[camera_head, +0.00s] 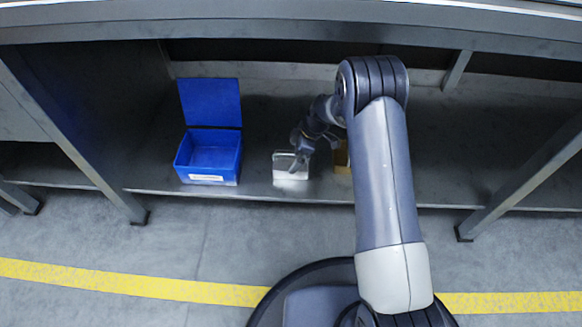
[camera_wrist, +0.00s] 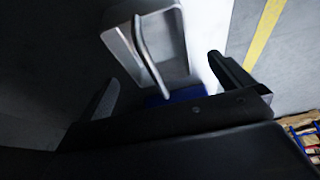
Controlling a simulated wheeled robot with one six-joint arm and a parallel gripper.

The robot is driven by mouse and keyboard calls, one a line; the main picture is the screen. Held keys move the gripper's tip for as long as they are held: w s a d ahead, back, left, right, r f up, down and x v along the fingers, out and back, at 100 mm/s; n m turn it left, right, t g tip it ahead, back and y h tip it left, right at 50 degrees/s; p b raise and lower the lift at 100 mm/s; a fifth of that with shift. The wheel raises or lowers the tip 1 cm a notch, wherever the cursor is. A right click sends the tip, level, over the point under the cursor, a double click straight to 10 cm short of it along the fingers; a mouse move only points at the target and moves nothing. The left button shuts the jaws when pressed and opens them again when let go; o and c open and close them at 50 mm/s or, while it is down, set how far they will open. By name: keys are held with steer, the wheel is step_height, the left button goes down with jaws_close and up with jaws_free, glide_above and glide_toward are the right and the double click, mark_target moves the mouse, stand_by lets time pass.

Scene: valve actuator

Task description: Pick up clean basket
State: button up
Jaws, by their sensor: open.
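The basket (camera_head: 291,169) is a small light metallic box with a raised handle, standing on the low shelf in the head view. In the wrist view the basket (camera_wrist: 172,32) and its curved handle show at the top centre. My gripper (camera_head: 302,143) is at the basket's upper right in the head view. In the wrist view my gripper (camera_wrist: 165,80) is open, with one dark finger on each side and the handle between and beyond them. I cannot tell whether either finger touches the handle.
A blue box (camera_head: 209,155) with its lid raised stands left of the basket. A yellowish box (camera_head: 342,158) is partly hidden behind my arm at the right. The metal shelf (camera_head: 160,182) lies under an overhead beam (camera_head: 250,30), with slanted legs at both sides.

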mark_target(286, 168)
steer(key=x, duration=0.3)
steer(key=b+x, duration=0.1)
steer(key=x, duration=0.1)
steer(key=shift+w+d+f, duration=0.15)
steer(key=shift+w+f, duration=0.15)
steer(key=shift+f, duration=0.1)
steer(key=shift+c, duration=0.4)
steer(key=c, duration=1.1)
